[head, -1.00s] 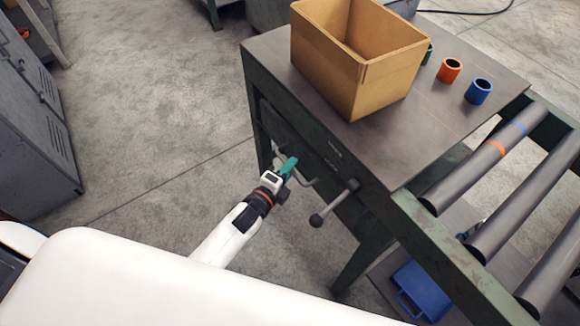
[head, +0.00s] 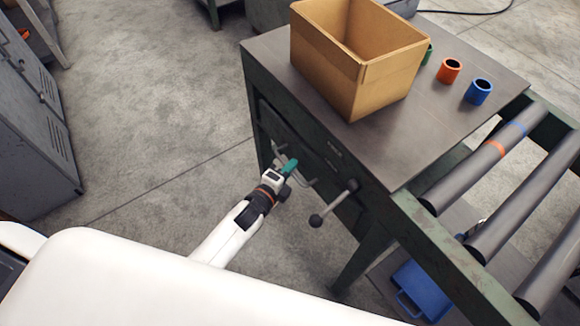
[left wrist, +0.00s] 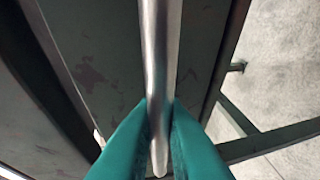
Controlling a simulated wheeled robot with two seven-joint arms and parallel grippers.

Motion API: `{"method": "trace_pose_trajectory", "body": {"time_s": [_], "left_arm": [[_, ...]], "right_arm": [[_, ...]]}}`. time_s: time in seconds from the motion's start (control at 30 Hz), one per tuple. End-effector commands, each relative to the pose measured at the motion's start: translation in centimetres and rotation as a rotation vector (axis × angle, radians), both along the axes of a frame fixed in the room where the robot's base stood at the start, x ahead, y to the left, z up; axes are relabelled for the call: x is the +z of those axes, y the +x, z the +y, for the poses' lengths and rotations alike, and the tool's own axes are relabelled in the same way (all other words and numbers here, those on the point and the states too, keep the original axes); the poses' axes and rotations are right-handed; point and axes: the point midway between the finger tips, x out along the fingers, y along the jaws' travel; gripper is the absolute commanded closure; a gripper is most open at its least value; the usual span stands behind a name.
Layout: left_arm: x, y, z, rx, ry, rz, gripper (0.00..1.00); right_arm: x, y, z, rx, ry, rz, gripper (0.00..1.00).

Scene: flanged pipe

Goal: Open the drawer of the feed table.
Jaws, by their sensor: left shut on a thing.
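The feed table (head: 410,130) has a dark top and a dark green frame. Its drawer front is on the side facing me, and in the head view it looks about flush with the frame. The drawer's metal bar handle (head: 308,183) shows partly beside my left gripper (head: 291,165). In the left wrist view the handle (left wrist: 158,60) runs between the teal fingertips (left wrist: 160,120), which are shut on it from both sides. My left arm hides part of the handle in the head view. My right gripper is not in view.
A lever with round knobs (head: 334,203) sticks out right of the handle. An open cardboard box (head: 340,70) and small coloured rings, one orange (head: 449,71), stand on top.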

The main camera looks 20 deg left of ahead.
Motion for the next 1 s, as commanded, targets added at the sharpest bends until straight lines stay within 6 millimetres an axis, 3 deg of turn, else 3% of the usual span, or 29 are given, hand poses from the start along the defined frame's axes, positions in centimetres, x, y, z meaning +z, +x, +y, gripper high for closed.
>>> {"method": "trace_pose_trajectory", "body": {"time_s": [0.27, 1.0], "left_arm": [[0.0, -3.2, 2.4, 0.0, 0.004, 0.006, 1.0], [-0.1, -18.6, 14.4, 0.002, 0.002, 0.007, 1.0]], "right_arm": [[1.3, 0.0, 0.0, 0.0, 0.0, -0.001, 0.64], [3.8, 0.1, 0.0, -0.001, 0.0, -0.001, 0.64]]}}
